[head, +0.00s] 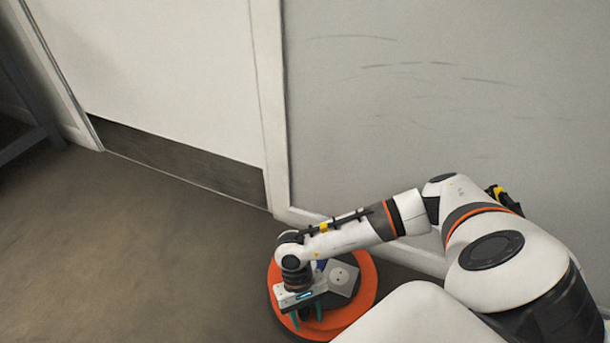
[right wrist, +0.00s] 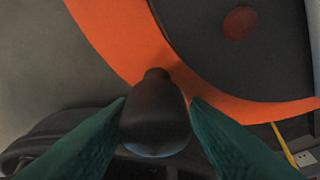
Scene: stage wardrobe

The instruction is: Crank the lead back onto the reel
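The reel (head: 367,273) is a round orange disc with a dark centre, low by the wall in the head view. Its orange face (right wrist: 105,35) and dark hub (right wrist: 200,35) fill much of the right wrist view. My right gripper (head: 306,315) is over its near left part, pointing down. A thin yellow line (right wrist: 283,143), perhaps the lead, shows at the lower right. My left gripper is out of view.
A pale socket plate (head: 342,278) sits on the reel's centre. A grey scuffed wall (head: 430,100) and a white door (head: 170,75) with a dark kick plate stand behind. The brown floor (head: 120,260) to the left is clear. Dark framework (head: 35,125) stands at the far left.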

